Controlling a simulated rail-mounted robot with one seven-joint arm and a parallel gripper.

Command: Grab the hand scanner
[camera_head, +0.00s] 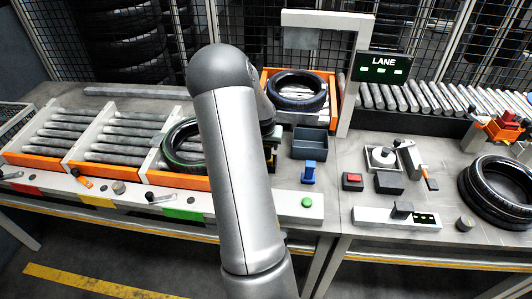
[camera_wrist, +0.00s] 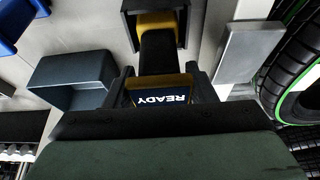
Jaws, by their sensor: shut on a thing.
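The hand scanner (camera_wrist: 160,98) is black and yellow, with a small screen that reads READY upside down in the wrist view. My gripper (camera_wrist: 158,72) is shut on it, one dark finger on each side of its body. The scanner's black middle part runs up to a yellow piece inside a dark frame at the top edge; I cannot tell whether that frame is a holder or part of the scanner. In the head view my arm hides the scanner and most of my gripper, which is over the bench right of the green-striped tyre (camera_head: 172,158).
The green-striped tyre (camera_wrist: 285,75) and a grey metal block (camera_wrist: 248,50) are on the right. A tyre (camera_head: 298,98) lies in the orange tray behind.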

